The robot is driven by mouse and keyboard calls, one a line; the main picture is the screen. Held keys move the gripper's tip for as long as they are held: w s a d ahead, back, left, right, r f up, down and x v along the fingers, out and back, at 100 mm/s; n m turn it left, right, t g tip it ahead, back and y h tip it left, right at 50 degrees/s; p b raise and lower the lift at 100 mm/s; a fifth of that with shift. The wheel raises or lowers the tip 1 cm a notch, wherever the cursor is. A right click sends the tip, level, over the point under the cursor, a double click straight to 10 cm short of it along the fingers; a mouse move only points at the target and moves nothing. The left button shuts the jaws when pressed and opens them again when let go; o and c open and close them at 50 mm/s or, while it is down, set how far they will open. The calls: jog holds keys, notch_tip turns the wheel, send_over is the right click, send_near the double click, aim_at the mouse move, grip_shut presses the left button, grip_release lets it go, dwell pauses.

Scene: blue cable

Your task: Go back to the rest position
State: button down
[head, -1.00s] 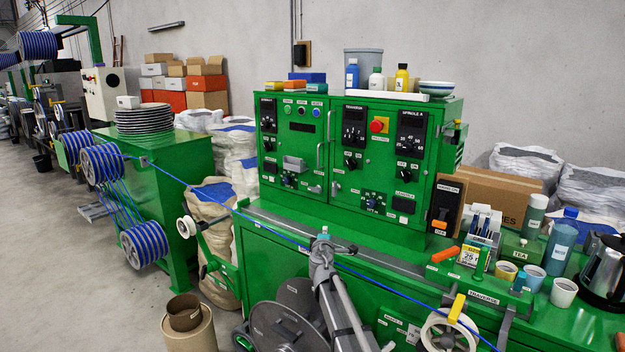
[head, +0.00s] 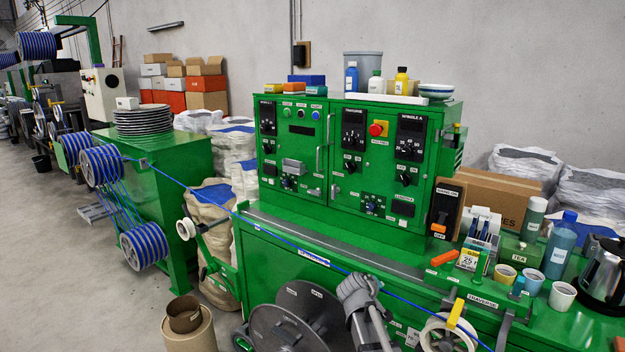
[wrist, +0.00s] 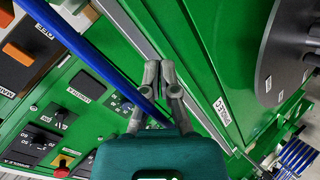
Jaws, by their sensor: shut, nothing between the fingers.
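My gripper (wrist: 161,74) is shut and empty in the wrist view, its grey fingertips close together over the green machine. The blue cable (wrist: 100,66) runs diagonally from the upper left to beside and partly behind the fingers; I cannot tell if they touch. In the head view the blue cable (head: 285,241) runs from the reels at left across the front of the machine. My grey arm (head: 362,308) stands at the bottom centre there, in front of the cable's line, and the fingertips are not clear.
The green control cabinet (head: 345,165) stands behind the bench. A white spool (head: 430,333) with a yellow clip hangs at the bench front, right of my arm. Large grey discs (head: 290,325) are at its left. Cups, bottles and a kettle (head: 603,275) crowd the right end.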

jog(key=s+a+f+m+g+y, duration=0.1)
jog(key=s+f+m+g+y, duration=0.1)
jog(key=s, duration=1)
jog(key=s+a+f+m+g+y+p, duration=0.1)
jog(key=s+f+g+y, duration=0.4)
jog(key=s, duration=0.7)
jog(key=shift+s+a+f+m+g, duration=0.15)
jog(key=shift+s+a+m+g, duration=0.2)
jog(key=shift+m+g, duration=0.7)
